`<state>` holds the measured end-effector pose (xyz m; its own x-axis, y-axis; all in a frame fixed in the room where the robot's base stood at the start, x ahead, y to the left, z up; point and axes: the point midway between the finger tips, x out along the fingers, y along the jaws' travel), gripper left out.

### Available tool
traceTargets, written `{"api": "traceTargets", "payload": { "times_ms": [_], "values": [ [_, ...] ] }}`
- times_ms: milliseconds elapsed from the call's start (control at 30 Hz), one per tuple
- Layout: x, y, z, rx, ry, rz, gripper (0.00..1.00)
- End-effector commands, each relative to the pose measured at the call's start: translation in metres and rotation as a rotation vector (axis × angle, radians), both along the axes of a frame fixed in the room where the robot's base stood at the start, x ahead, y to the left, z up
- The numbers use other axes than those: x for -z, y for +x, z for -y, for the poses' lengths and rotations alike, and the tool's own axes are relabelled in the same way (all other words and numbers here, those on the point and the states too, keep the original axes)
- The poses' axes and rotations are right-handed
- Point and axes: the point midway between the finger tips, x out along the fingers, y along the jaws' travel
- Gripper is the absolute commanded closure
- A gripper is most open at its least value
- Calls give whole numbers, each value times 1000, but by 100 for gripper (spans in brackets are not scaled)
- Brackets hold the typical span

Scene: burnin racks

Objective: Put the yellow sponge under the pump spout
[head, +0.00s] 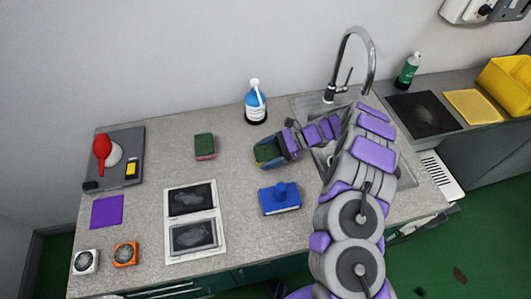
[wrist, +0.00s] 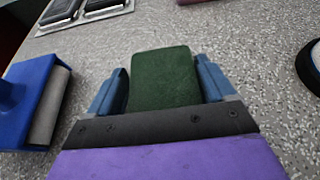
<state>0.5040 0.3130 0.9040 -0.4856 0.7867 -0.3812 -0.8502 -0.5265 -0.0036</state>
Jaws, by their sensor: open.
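The yellow sponge (head: 267,152) lies on the counter with its dark green scouring side up and a little yellow showing at its edge. In the wrist view its green top (wrist: 164,78) sits between the two blue fingers of my gripper (wrist: 162,85). The jaws are open around it; I cannot tell whether either finger touches it. My gripper (head: 270,150) comes in from the right in the head view and hides part of the sponge. The blue pump bottle (head: 255,104) with a white pump head stands behind it near the wall; its base (wrist: 308,65) shows at the wrist view's right edge.
A green and pink sponge (head: 205,147) lies to the left. A blue-handled tool (head: 280,198) is in front of my gripper. The sink (head: 315,104) and tap (head: 352,60) are to the right, with a green bottle (head: 408,71) beyond. Counter between sponge and pump bottle looks clear.

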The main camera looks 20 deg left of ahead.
Motion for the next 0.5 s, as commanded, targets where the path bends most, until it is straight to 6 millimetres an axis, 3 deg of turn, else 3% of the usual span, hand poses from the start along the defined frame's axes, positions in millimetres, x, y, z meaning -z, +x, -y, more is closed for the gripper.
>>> {"api": "traceTargets", "payload": {
  "times_ms": [167, 300, 500],
  "values": [
    [5, -1, 5, -4, -10, -2, 4],
    [-2, 1, 8, -1, -8, -2, 4],
    [-14, 14, 27, 3, -9, 1, 4]
  ]
}}
